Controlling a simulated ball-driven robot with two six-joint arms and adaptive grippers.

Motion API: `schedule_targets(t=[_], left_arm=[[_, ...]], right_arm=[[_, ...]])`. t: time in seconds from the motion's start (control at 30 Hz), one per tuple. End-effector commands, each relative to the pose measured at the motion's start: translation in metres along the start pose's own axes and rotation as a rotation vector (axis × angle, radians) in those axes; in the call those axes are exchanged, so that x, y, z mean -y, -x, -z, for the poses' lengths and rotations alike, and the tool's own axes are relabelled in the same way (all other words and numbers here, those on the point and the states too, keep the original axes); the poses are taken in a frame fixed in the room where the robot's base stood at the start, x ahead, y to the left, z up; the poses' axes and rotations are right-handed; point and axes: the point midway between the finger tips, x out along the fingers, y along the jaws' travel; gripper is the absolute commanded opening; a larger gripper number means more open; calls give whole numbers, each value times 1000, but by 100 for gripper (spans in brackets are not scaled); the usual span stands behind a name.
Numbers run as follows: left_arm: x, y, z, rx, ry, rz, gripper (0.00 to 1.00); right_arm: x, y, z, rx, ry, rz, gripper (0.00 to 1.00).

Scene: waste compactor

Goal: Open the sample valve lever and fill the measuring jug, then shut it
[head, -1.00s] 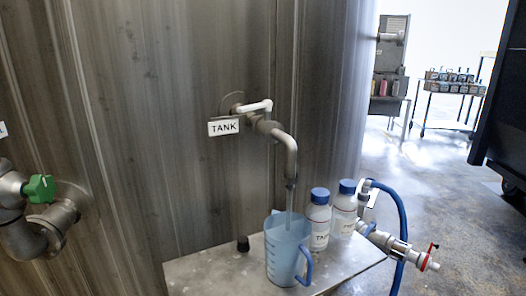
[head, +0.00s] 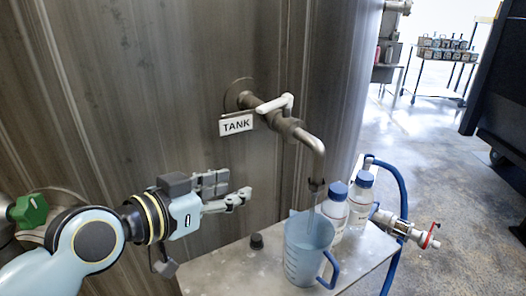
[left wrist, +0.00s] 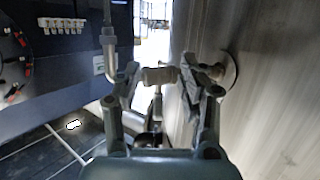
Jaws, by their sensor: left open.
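The white valve lever (head: 274,104) sits on top of the tank's sample pipe (head: 290,128), beside the TANK sign (head: 236,124). A thin clear stream shows below the spout (head: 317,168), above the translucent blue measuring jug (head: 305,252). The jug stands upright on the metal shelf; its liquid level is hard to read. My left gripper (head: 238,188) is open and empty, below and left of the lever, apart from it. In the left wrist view, pale valve parts (left wrist: 160,76) appear beyond and between the open fingers. My right gripper is not in view.
Two white bottles with blue caps (head: 334,212) stand right behind the jug on the metal shelf (head: 230,268). A blue hose (head: 402,200) and red-handled valve (head: 428,237) are at right. The tank wall is close behind.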

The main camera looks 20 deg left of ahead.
Motion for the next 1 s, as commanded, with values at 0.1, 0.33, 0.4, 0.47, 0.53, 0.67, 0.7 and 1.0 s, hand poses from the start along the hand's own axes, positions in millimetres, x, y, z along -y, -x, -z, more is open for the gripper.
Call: schedule_targets(t=[0.1, 0.33, 0.4, 0.47, 0.53, 0.67, 0.7, 1.0], left_arm=[[-4, 11, 74, -192, -20, -8, 40], [-5, 10, 112, -292, -26, -4, 40], [-6, 0, 115, -291, -24, -5, 40], [-6, -11, 118, -292, -24, -5, 40], [-6, -26, 123, -290, -23, -5, 40], [-6, -50, 129, -288, -24, -5, 40], [-6, -57, 131, -288, -23, -5, 40], [-7, -84, 136, -285, -25, -6, 40]], right_arm=[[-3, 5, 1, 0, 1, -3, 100], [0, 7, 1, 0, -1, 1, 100], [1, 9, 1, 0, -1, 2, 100], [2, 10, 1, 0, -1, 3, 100], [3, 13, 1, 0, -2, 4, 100], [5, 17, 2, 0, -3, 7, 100], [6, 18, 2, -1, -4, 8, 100], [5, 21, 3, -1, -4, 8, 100]])
